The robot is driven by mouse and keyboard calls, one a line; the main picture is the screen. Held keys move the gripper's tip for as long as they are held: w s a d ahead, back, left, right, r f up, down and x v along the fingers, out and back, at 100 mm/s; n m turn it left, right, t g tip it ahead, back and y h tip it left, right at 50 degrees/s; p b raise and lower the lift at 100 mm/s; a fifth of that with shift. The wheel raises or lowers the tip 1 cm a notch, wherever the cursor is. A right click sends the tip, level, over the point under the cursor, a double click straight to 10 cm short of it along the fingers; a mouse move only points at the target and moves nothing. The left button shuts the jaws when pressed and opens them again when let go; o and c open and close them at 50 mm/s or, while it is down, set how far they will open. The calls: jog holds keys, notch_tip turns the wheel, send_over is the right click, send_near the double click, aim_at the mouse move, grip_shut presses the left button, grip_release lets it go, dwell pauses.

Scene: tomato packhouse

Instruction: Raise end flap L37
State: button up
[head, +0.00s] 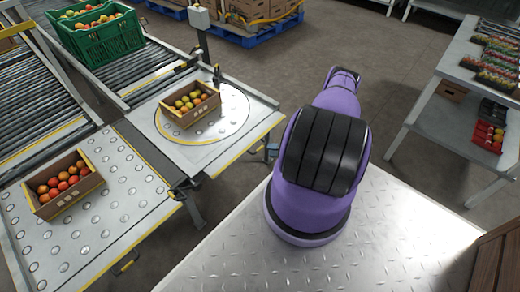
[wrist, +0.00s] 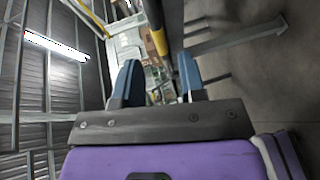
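No label L37 is readable in either view, and I cannot tell which part is the end flap. Two yellow-edged metal tables end the roller conveyors: a ball-topped table (head: 100,215) at the left and a turntable table (head: 252,125) right of it. Dark fittings (head: 185,187) sit at the corner between them. In the wrist view my gripper (wrist: 159,65) has its two blue fingers apart, with nothing between them. It points at a distant, tilted view of the hall.
Open cartons of tomatoes stand on the ball-topped table (head: 88,187) and the turntable (head: 188,120). A green crate (head: 100,42) stands on the rollers. A white shelf table (head: 445,62) holds trays at the right. Grey floor (head: 290,70) between is clear. A yellow-black post (wrist: 155,45) shows in the wrist view.

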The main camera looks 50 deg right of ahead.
aim_at(260, 149)
jog(key=x, duration=0.6)
jog(key=shift+w+a+f, duration=0.1)
jog(key=shift+w, duration=0.1)
grip_shut()
